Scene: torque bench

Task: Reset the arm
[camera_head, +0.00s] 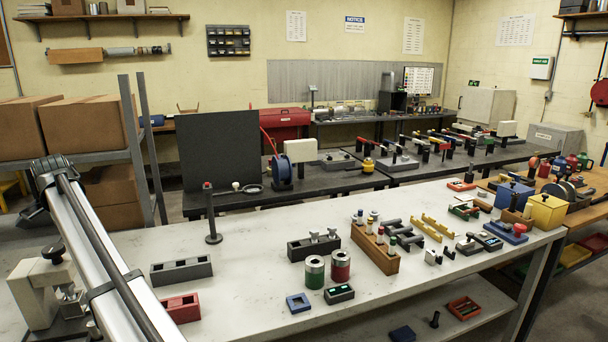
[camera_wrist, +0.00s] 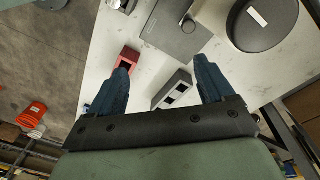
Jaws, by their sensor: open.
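My gripper (camera_wrist: 165,66) shows in the wrist view with two dark blue fingers spread wide apart. It is open, and nothing is held between the fingers. Its fingers point over the pale bench top (camera_wrist: 103,60). A red slotted block (camera_wrist: 131,55) shows by the left fingertip, partly covered by that finger. A grey slotted block (camera_wrist: 173,90) shows between the fingers, lower down. How high the fingers are above them I cannot tell. I cannot make out the gripper in the head view.
The white bench (camera_head: 240,285) holds the red slotted block (camera_head: 181,308), the grey slotted block (camera_head: 181,271), a black post (camera_head: 212,215), two cans, and a wooden rack (camera_head: 375,250). Several small parts crowd its right side.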

